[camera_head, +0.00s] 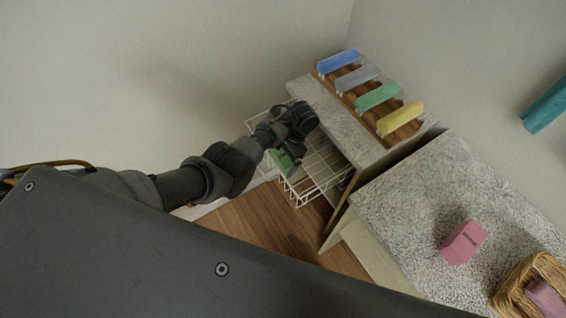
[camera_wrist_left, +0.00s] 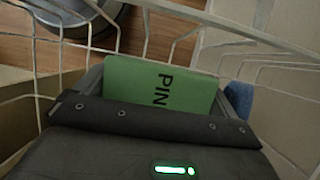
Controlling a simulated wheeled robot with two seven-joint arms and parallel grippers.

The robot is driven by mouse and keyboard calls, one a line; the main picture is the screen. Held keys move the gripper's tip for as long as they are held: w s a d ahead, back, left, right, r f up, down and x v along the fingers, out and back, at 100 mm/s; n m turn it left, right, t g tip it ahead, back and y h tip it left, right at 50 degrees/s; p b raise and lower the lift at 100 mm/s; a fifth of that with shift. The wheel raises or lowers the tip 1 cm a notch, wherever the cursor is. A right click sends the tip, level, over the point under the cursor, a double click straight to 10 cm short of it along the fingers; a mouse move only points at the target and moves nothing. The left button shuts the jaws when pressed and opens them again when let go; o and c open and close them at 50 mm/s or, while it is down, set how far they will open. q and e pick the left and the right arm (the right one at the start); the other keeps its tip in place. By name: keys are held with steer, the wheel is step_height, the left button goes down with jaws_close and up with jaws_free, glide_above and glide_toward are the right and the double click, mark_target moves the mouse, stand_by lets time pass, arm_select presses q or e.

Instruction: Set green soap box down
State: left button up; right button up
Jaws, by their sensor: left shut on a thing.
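The green soap box (camera_head: 284,161) is at the white wire basket (camera_head: 312,192), which is pulled out from the cabinet. My left gripper (camera_head: 289,150) is shut on the box. The gripper body hides the near part of the box, and I cannot tell whether the box touches the basket floor. My right gripper is not in view.
A speckled cabinet top (camera_head: 335,120) holds a wooden rack (camera_head: 349,94) with blue, grey, green and yellow bars. A speckled counter (camera_head: 410,190) bears a pink box (camera_head: 463,243) and a wicker basket (camera_head: 510,297). A teal towel (camera_head: 545,105) hangs at right. A blue item (camera_wrist_left: 239,100) shows beside my gripper.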

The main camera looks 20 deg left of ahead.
arm_select(q)
steer(key=shift+r, duration=0.1)
steer(key=shift+s, duration=0.15)
steer(key=o, duration=1.1)
steer(key=shift+c, duration=0.2)
steer(key=shift+r, duration=0.1)
steer(key=p+v, duration=0.7)
steer(key=v, duration=0.4)
steer(key=shift+r, duration=0.4)
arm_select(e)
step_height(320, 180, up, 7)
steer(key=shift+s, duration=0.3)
arm_select(q)
steer(key=shift+d, duration=0.15)
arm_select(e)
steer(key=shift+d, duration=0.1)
